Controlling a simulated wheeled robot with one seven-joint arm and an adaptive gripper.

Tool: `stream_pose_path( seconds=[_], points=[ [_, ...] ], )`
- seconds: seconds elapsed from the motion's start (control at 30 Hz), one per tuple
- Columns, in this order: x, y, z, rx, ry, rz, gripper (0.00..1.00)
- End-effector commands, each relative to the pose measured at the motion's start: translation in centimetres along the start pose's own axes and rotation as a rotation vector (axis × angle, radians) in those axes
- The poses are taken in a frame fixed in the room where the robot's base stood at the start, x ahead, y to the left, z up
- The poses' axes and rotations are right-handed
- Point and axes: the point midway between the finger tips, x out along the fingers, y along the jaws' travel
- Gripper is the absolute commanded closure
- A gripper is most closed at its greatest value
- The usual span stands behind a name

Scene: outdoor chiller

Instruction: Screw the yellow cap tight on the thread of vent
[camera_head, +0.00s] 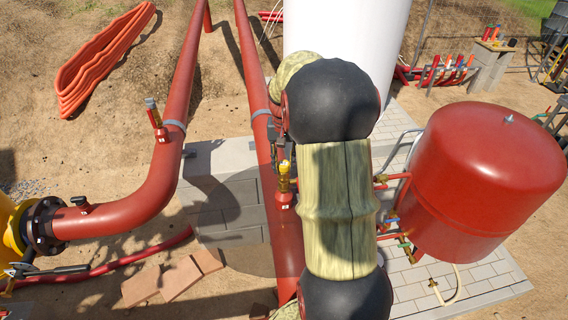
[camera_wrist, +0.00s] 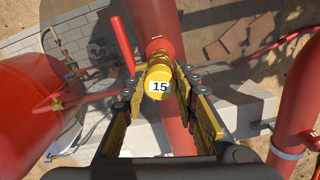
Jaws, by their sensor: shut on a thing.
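The yellow cap (camera_wrist: 159,86), with a white label reading 15, sits between the two fingers of my gripper (camera_wrist: 160,76) in the wrist view. My gripper is closed around its sides. Directly beyond the cap is the red stub of the vent (camera_wrist: 157,47) on a red pipe. The cap lines up with the stub, but the cap hides the thread, so I cannot tell how far it is on. In the head view the vent (camera_head: 284,197) shows as a red stub with a yellow-brass top, just left of my arm. My gripper is mostly hidden there.
A red tank (camera_head: 488,185) with small valves stands close on the right. A white tank (camera_head: 350,30) is behind. Grey block paving (camera_head: 225,205) lies below the pipes.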

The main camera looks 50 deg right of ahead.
Motion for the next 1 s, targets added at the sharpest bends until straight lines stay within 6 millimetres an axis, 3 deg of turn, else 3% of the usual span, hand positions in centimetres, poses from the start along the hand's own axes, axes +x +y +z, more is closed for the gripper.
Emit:
stream_pose_path(
  seconds=[0.07,0.17,0.2,0.57,0.77,1.0],
  points=[
    [0.08,-0.05,0.0,0.162,-0.001,0.0,1.0],
    [0.09,-0.05,0.01,0.184,-0.002,0.0,1.0],
    [0.09,-0.05,0.01,0.183,-0.002,0.0,0.7],
    [0.07,-0.06,0.01,0.181,-0.002,0.0,0.5],
    [0.07,-0.06,0.01,0.181,-0.001,0.0,0.5],
    [0.08,-0.06,0.02,0.181,-0.002,0.0,0.37]
  ],
)
